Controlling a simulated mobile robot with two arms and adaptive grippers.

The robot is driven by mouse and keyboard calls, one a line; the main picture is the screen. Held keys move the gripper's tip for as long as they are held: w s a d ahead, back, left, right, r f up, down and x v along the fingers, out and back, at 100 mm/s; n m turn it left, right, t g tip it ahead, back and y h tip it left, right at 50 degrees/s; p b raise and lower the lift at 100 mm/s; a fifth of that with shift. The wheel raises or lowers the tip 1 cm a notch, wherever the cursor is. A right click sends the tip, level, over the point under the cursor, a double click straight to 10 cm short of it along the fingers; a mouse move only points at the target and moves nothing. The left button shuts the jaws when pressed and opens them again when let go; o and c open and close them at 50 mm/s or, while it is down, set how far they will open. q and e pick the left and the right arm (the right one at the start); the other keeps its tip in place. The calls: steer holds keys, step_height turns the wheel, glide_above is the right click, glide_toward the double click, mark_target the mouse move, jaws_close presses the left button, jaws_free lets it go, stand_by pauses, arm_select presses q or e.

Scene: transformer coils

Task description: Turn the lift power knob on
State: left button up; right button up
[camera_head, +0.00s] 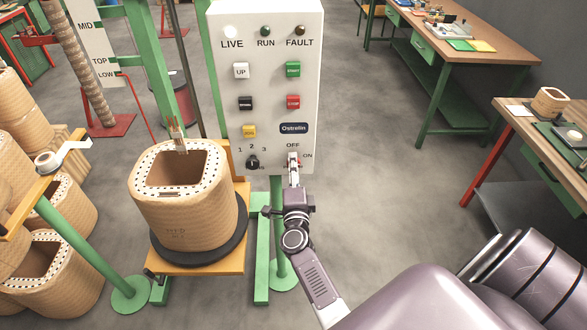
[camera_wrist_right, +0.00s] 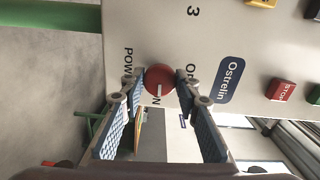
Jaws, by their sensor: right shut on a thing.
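The grey control panel (camera_head: 265,110) stands upright in the middle of the head view. Its red lift power knob sits low on the right, mostly hidden there by my right gripper (camera_head: 293,168). In the right wrist view the round red knob (camera_wrist_right: 159,79) lies between the fingertips of my right gripper (camera_wrist_right: 158,88), which is shut on it. A white mark on the knob appears to point toward the ON label, though the fingers hide part of it. The LIVE lamp (camera_head: 231,32) looks bright white; RUN and FAULT look dark. My left gripper is not in view.
A black selector knob (camera_head: 252,162) is left of the power knob. A wound coil (camera_head: 187,200) stands on an orange platform (camera_head: 203,261) at lower left, with more coils (camera_head: 55,275) beyond. Workbenches (camera_head: 470,45) line the right. Floor between is clear.

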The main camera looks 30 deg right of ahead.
steer(key=shift+f+m, duration=0.1)
steer(key=shift+m, duration=0.5)
steer(key=o, duration=1.2)
steer(key=shift+c, duration=0.2)
